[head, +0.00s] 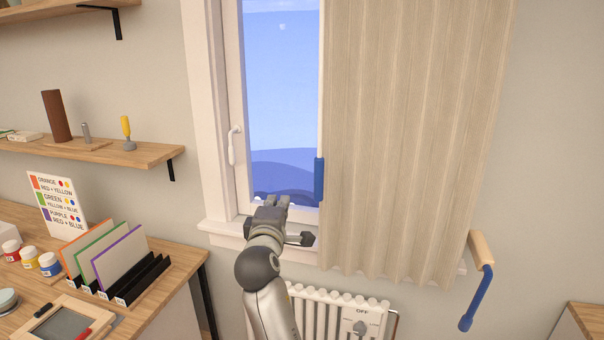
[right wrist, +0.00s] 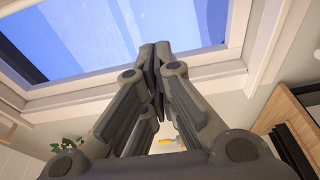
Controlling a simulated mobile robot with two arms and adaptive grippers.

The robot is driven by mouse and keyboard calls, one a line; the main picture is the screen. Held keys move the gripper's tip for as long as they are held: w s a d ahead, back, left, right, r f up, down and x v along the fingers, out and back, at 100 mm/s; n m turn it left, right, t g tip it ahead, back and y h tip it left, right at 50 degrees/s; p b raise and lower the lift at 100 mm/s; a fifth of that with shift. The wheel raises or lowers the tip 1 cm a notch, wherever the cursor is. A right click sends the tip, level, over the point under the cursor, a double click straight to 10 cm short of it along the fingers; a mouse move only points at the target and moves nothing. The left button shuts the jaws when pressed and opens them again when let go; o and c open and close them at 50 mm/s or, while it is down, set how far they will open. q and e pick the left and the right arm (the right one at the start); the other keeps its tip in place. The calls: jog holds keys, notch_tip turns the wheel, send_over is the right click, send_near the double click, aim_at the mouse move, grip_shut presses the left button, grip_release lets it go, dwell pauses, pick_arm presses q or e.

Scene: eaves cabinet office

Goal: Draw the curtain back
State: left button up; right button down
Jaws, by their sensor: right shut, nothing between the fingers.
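The beige curtain (head: 415,130) hangs in folds over the right part of the window, and the left strip of glass (head: 280,90) is bare. A white rod with a blue grip (head: 319,180) hangs along the curtain's left edge. My right gripper (head: 272,202) is in front of the lower window, left of the blue grip and apart from it. Its fingers are shut and empty, and they also show in the right wrist view (right wrist: 155,50) against the window. My left gripper is not in view.
A white radiator (head: 335,310) stands below the sill (head: 225,228). A desk (head: 185,275) with card holders and paint jars is at the left. A blue crank with a wooden handle (head: 482,250) is at the right. A window handle (head: 233,145) sits on the frame.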

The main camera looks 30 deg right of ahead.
pick_arm(q)
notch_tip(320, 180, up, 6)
jog(key=p, duration=0.6)
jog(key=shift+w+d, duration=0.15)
pick_arm(e)
jog(key=w+d+r, duration=0.1)
jog(key=w+d, duration=0.3)
jog(key=d, duration=0.5)
jog(key=shift+d+r, duration=0.15)
jog(key=shift+r, duration=0.2)
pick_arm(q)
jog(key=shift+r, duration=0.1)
